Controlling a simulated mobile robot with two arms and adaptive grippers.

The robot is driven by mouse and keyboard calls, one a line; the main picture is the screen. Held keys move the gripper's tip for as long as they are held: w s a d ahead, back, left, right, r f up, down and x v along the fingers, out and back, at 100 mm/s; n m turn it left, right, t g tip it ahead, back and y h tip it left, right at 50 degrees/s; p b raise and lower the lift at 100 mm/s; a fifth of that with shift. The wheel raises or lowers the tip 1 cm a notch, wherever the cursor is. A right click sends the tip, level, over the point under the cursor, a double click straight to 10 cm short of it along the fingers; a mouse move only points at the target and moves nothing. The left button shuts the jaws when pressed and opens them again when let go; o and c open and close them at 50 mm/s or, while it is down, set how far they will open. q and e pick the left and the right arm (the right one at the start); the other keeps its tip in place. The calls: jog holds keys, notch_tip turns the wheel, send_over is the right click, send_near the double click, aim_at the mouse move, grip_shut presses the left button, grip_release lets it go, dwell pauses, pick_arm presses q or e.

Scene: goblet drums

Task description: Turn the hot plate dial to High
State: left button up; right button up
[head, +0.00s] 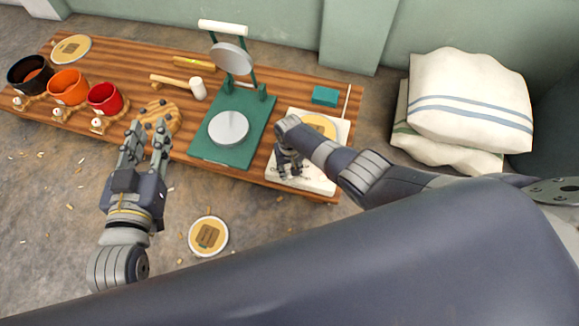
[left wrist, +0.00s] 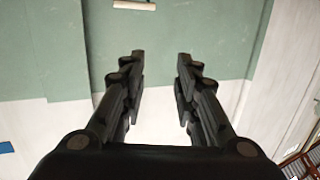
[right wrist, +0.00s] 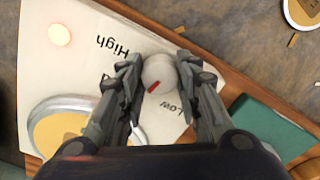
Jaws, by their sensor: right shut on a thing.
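The white hot plate (head: 325,180) stands at the right end of the wooden board. Its pale round dial (right wrist: 158,68) has a red mark, which in the right wrist view lies at the lower left, toward the gap between "Low" (right wrist: 182,106) and a partly hidden label. "High" (right wrist: 120,45) is printed to the upper left. My right gripper (right wrist: 158,72) is shut on the dial, one finger on each side; it also shows over the plate's near left corner in the head view (head: 288,172). My left gripper (head: 147,128) is open and empty near a round wooden piece; its fingers are apart in the left wrist view (left wrist: 160,60).
A round pan (right wrist: 62,120) with yellowish contents sits on the hot plate, and a small light (right wrist: 59,34) glows on it. A green press (head: 228,128), a mallet (head: 180,84) and black, orange and red cups (head: 104,98) stand leftward. White sacks (head: 470,100) lie at right.

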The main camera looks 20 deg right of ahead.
jog(key=m, duration=0.3)
jog(key=shift+a, duration=0.1)
jog(key=m, duration=0.3)
jog(key=shift+m+p, duration=0.3)
jog(key=shift+p, duration=0.1)
jog(key=m, duration=0.4)
jog(key=shift+m, duration=0.3)
pick_arm(q)
notch_tip(320, 180, down, 6)
jog(key=s+a+g+y, duration=0.1)
jog(key=s+g, duration=0.1)
jog(key=g, duration=0.1)
jog(key=shift+s+a, duration=0.2)
jog(key=shift+a, duration=0.05)
pick_arm(e)
jog(key=shift+m, duration=2.2)
pick_arm(q)
jog(key=shift+r, duration=0.1)
pick_arm(e)
jog(key=o, duration=1.1)
pick_arm(q)
jog(key=shift+r, duration=0.1)
pick_arm(e)
jog(key=shift+r, duration=0.15)
